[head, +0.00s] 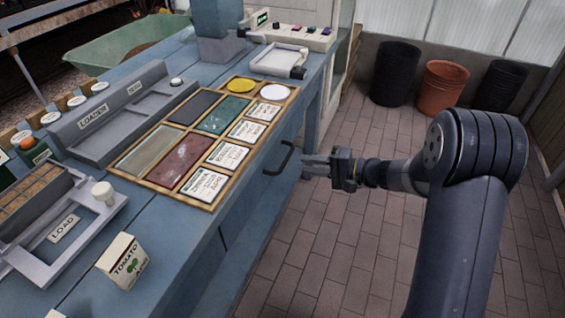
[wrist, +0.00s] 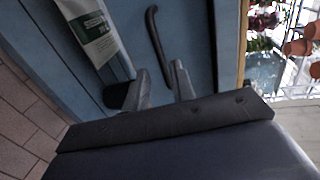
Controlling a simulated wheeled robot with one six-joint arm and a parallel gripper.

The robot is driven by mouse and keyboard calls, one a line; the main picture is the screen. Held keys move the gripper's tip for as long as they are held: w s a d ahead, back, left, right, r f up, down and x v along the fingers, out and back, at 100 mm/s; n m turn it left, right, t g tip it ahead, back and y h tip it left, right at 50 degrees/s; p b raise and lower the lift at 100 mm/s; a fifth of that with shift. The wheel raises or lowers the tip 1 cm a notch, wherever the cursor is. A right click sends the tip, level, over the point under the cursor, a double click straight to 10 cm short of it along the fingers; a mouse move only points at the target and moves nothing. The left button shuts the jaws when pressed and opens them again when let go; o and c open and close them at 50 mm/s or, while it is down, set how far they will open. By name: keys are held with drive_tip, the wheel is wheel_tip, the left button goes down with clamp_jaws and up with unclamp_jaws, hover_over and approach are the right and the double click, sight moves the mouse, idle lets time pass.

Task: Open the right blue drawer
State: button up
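The blue drawer front (head: 252,192) is in the side of the blue workbench and looks flush with it. Its dark curved handle (head: 290,157) stands out near the bench's top edge. My gripper (head: 306,165) is just right of the handle in the head view, fingers pointing at the bench. In the wrist view the handle (wrist: 155,36) lies beyond my gripper (wrist: 162,75), roughly in line with the gap between the fingers. The fingers are apart with nothing between them. I cannot tell whether a fingertip touches the handle.
A wooden tray (head: 212,204) of coloured tiles and labelled cards lies on the bench above the drawer. A tomato box (head: 122,262) stands near the bench's front edge. Black and orange pots (head: 441,84) stand by the far wall. The brick floor (head: 330,240) beside the bench is clear.

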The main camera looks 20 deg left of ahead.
sight(285, 160)
drive_tip(key=x, duration=0.8)
drive_tip(key=shift+b, duration=0.35)
drive_tip(key=shift+d, duration=0.1)
drive_tip(key=shift+c, duration=0.3)
clamp_jaws()
